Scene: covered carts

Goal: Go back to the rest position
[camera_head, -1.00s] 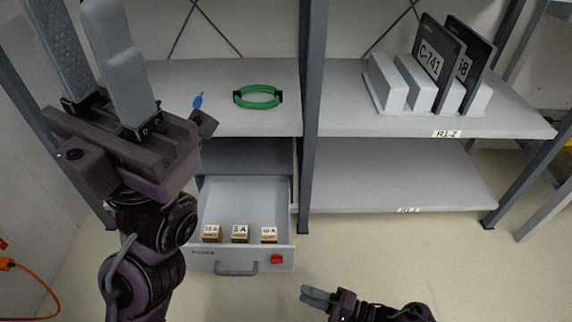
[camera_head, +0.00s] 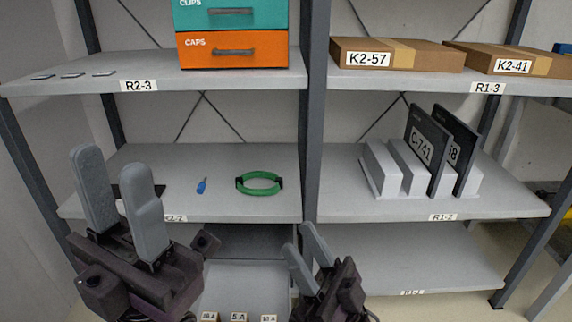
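My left gripper (camera_head: 122,192) is at the lower left, pointing up, in front of the left middle shelf. Its two grey fingers stand apart with nothing between them. My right gripper (camera_head: 300,250) is at the bottom centre, in front of the post between the shelf bays. Its two grey fingers are slightly apart and nothing shows between them. Both grippers appear clear of the shelf objects. The lower parts of both arms are cut off by the frame.
The left middle shelf (camera_head: 230,205) holds a green ring (camera_head: 258,190) and a blue tag (camera_head: 202,186). An open drawer (camera_head: 245,280) with several labelled blocks lies low. Black plates stand in a white rack (camera_head: 382,172) at right. Cardboard boxes (camera_head: 395,55) and drawer boxes (camera_head: 232,50) sit higher.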

